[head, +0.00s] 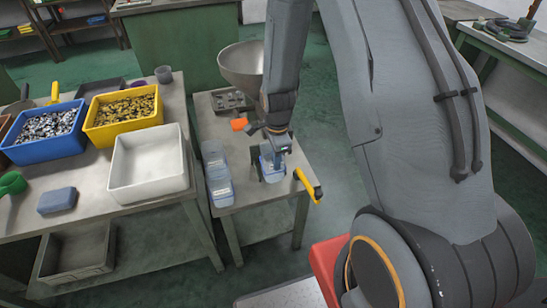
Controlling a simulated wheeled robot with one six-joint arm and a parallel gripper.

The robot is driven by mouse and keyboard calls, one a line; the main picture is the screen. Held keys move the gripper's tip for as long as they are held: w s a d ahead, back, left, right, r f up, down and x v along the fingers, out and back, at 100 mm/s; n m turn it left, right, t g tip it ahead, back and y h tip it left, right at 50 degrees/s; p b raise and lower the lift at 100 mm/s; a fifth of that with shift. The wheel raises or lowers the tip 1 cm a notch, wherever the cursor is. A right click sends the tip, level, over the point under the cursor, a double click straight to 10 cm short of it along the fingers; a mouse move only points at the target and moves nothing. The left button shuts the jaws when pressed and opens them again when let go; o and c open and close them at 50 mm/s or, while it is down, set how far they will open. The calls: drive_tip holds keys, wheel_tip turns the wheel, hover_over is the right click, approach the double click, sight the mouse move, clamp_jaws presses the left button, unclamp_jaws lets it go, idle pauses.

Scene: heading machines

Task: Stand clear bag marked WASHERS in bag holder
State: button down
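My gripper (270,153) points down over the small table at the centre. Its dark fingers are at the top of a clear, bluish bag or pouch (272,174) with a pale label. The label is too small to read, so I cannot tell if it says WASHERS. I cannot tell whether the fingers are shut on it, or whether it touches the table. Left of it stand two clear bluish containers or bags, a rear one (214,158) and a front one (221,192); which of these is the bag holder is unclear.
A yellow-handled tool (307,186) lies at the small table's right edge. A large metal bowl (240,66) and dark tray (231,100) are behind. The left bench holds a blue bin (45,133), yellow bin (123,115) and empty white bin (149,164).

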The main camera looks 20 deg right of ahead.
drive_tip(key=w, duration=0.1)
drive_tip(key=w+f, duration=0.1)
drive_tip(key=w+p, duration=0.1)
drive_tip(key=shift+f, duration=0.25)
drive_tip(key=shift+f, duration=0.2)
drive_tip(key=c, duration=2)
unclamp_jaws()
drive_tip(key=shift+c, duration=0.2)
drive_tip(key=shift+r, duration=0.1)
